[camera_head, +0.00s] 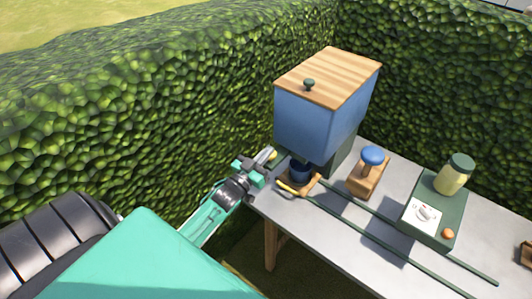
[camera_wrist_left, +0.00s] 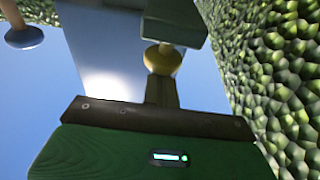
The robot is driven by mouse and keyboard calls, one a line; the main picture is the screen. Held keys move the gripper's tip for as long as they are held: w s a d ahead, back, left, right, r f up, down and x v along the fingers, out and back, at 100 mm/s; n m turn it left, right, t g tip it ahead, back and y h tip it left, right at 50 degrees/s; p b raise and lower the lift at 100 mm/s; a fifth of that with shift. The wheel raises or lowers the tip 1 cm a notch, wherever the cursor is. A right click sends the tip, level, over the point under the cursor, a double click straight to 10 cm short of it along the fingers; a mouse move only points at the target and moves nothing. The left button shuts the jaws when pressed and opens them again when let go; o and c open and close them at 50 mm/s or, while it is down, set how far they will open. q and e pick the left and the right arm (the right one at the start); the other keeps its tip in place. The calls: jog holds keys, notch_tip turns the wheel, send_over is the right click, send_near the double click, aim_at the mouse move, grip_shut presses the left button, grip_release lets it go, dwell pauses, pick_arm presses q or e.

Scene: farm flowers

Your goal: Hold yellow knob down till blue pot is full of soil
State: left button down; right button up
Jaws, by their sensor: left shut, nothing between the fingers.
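The blue soil dispenser (camera_head: 315,120) with a wooden lid stands at the table's far left corner. The yellow knob (camera_head: 272,155) shows at its left side; in the left wrist view the knob (camera_wrist_left: 162,58) sits just beyond my fingertips. My left gripper (camera_head: 266,158) is shut and empty, its tips at the knob; I cannot tell whether they press it. The shut fingers also show in the left wrist view (camera_wrist_left: 161,86). The blue pot (camera_head: 300,173) stands under the dispenser on a small wooden base. Its soil level cannot be made out. My right gripper is out of view.
A blue-topped wooden stamp (camera_head: 372,157) stands right of the pot. A green box (camera_head: 432,222) with a dial and a jar stands farther right. Green rails (camera_head: 375,237) run along the grey table (camera_head: 335,215). A tall hedge (camera_head: 150,110) closes off the back and left.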

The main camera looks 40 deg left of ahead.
pick_arm(q)
notch_tip(320, 180, down, 2)
jog(key=shift+f+b, duration=0.1)
jog(key=shift+b, duration=0.7)
jog(key=shift+s+f, duration=0.1)
jog(key=shift+f, duration=0.05)
